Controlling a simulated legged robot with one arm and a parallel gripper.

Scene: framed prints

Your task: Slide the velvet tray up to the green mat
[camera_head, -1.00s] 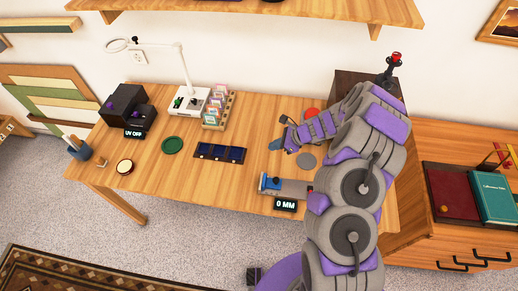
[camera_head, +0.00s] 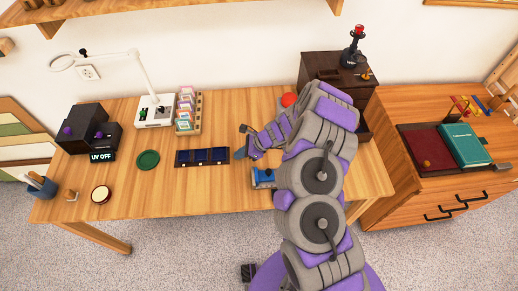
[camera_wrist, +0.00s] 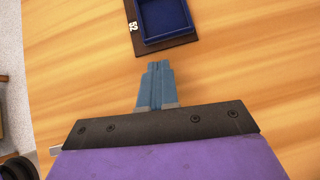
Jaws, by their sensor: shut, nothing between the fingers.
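The velvet tray (camera_head: 202,165) is a long dark tray with blue-lined compartments. It lies flat on the table, and its near end shows at the top of the wrist view (camera_wrist: 170,42) with a white number tag on its rim. The round green mat (camera_head: 148,159) lies left of the tray, with a gap of bare wood between them. My gripper (camera_head: 239,153) is just right of the tray's right end. In the wrist view its blue fingers (camera_wrist: 157,72) are together and empty, pointing at the tray's end with a small gap.
A card rack (camera_head: 188,112) and a white lamp base (camera_head: 154,112) stand behind the tray. A dark UV box (camera_head: 84,130) is beyond the mat to the left. A round cream-topped item (camera_head: 101,194) lies front left. A blue-ended device (camera_head: 263,178) sits front right of the gripper.

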